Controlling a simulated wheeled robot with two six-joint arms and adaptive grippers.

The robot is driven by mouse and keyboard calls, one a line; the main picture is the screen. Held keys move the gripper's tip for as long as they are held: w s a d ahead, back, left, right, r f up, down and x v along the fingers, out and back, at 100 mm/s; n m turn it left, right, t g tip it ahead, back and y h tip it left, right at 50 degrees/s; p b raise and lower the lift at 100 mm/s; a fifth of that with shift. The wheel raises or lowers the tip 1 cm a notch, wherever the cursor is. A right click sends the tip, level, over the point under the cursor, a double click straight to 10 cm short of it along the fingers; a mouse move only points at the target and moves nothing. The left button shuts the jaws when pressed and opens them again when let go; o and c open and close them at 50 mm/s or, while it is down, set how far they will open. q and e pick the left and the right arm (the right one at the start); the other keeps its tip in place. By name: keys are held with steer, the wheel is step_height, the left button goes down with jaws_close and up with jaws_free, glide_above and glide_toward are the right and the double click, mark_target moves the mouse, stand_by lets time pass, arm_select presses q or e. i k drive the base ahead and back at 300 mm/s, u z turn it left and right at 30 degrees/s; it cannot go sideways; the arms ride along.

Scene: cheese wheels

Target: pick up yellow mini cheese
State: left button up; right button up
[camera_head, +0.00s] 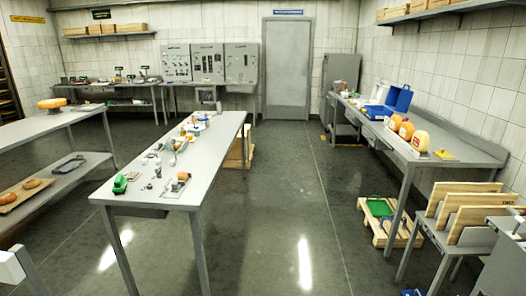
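Several small rounded cheeses stand in a row on the right-hand bench. Two are orange, a far one (394,122) and a middle one (406,130). The nearest is a paler yellow cheese (420,142) with a reddish mark. They look like the mini cheeses, but they are too small to tell for sure which is meant. A larger orange-yellow cheese wheel (52,102) sits on the left table.
A long grey table (215,150) with small items stands in the middle. The right-hand bench (460,150) runs along the wall, with a blue case (398,98) on it. Wooden boards (470,210) and a pallet (385,222) stand near it. The floor (300,200) between is open.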

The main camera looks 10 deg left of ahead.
mark_target(182, 176)
steer(key=i, duration=2.85)
steer(key=u, duration=0.65)
